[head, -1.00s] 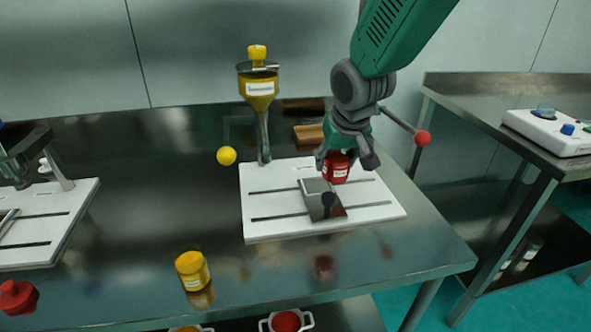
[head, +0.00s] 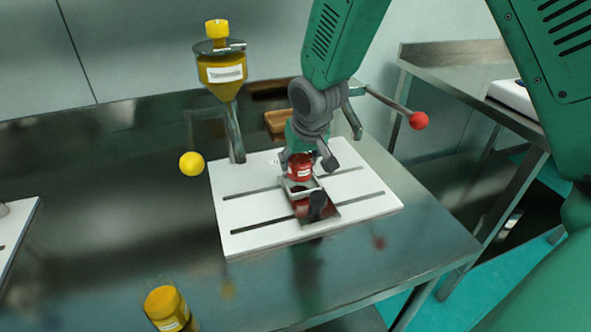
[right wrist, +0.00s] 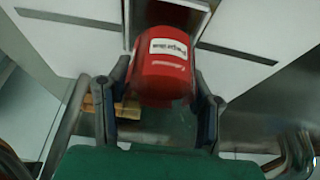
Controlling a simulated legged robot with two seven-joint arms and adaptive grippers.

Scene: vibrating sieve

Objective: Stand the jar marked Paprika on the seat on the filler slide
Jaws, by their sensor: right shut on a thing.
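A red jar (head: 299,168) with a white label is held upright by my right gripper (head: 305,160). The label's words are too small to read surely. The jar is over the back end of the dark filler slide (head: 327,213), at its pale square seat (head: 301,190). I cannot tell whether the jar's base touches the seat. In the right wrist view the red jar (right wrist: 164,68) sits between the two fingers of the right gripper (right wrist: 165,100), which is shut on it. My left gripper is out of view.
The slide is on a slotted white board (head: 250,232). A filler with a yellow hopper (head: 222,72) and a yellow ball-ended lever (head: 191,164) stands at the left. A red-knobbed lever (head: 418,120) is beside my right arm. A yellow jar (head: 167,309) stands at the front.

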